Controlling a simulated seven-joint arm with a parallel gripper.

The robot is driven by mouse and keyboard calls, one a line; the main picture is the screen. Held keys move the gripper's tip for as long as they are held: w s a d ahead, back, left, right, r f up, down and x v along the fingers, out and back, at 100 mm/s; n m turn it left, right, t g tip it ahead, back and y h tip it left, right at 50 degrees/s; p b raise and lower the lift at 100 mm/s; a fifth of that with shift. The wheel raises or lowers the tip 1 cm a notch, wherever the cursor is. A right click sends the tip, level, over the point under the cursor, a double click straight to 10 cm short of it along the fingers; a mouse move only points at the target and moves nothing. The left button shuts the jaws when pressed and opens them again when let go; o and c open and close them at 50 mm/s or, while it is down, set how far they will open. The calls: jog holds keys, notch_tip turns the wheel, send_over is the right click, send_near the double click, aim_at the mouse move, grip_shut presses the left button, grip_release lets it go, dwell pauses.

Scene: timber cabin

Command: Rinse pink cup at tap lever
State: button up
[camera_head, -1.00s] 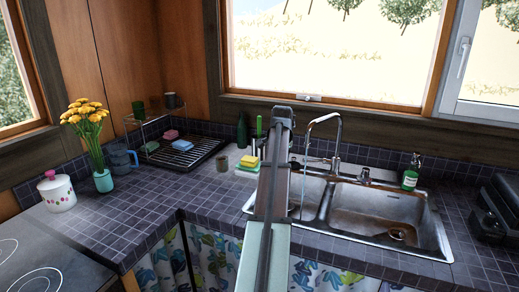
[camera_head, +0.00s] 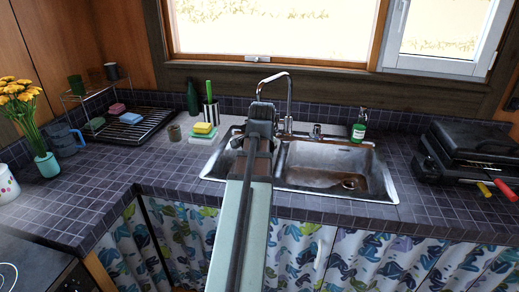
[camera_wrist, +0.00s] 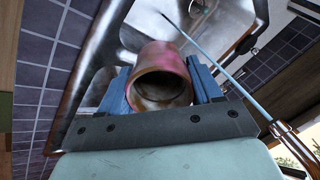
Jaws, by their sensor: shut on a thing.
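The pink cup (camera_wrist: 162,75) is held between the blue fingers of my gripper (camera_wrist: 165,90), which is shut on it. Its open mouth faces the wrist camera, and the inside looks dark and empty. In the head view the cup is hidden behind my arm, whose end is over the left part of the metal sink (camera_head: 345,190). The curved tap (camera_head: 288,90) rises behind it, with its spout end partly covered by my arm. In the wrist view a thin bluish water stream (camera_wrist: 222,72) runs to the right of the cup, apart from it.
A green soap bottle (camera_head: 359,128) stands behind the sink. A black grill (camera_head: 455,155) is on the right counter. The right basin looks clear.

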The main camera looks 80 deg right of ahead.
jog(key=w+d+f, duration=0.1)
jog(key=d, duration=0.5)
jog(key=w+d+f, duration=0.1)
jog(key=d, duration=0.5)
jog(key=shift+w+d+f, duration=0.3)
jog(key=shift+d, duration=0.1)
dwell(0.3)
dwell(0.3)
